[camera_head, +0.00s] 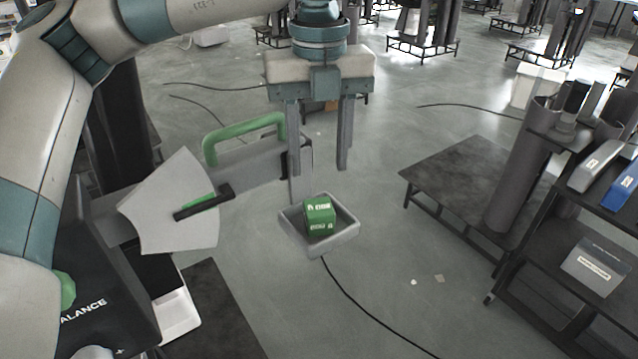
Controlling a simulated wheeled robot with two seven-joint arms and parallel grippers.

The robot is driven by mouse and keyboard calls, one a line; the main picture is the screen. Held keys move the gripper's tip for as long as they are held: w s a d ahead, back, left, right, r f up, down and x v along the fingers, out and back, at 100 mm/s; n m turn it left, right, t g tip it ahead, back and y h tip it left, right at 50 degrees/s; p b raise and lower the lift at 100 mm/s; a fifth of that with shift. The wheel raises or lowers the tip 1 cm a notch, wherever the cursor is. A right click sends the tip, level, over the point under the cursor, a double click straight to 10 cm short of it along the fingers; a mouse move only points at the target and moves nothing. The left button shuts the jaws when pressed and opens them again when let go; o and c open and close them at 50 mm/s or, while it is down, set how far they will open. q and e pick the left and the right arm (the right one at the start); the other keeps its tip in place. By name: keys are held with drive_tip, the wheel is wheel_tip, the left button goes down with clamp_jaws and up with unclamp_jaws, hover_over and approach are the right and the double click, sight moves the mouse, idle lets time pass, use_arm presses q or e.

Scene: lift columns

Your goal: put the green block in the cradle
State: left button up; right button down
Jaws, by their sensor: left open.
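The green block (319,216) with white print sits inside a small grey open-topped tray, which looks like the cradle (339,243). The tray hangs at the end of an upright grey strip below the arm of a balance (250,160). My left gripper (319,172) points down above the tray. Its two fingers are apart, with nothing between them, and their tips appear higher than the block. The left finger partly overlaps the balance arm in the picture, so I cannot tell whether they touch. My right gripper is not in view.
The balance has a green handle (240,135), a fan-shaped plate (178,205) with a dark pointer, and a black body (95,300) at lower left. A dark low platform (455,180) and shelves with boxes (597,265) stand right. Open floor lies between.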

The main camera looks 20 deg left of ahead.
use_arm(q)
drive_tip(key=shift+r, duration=0.95)
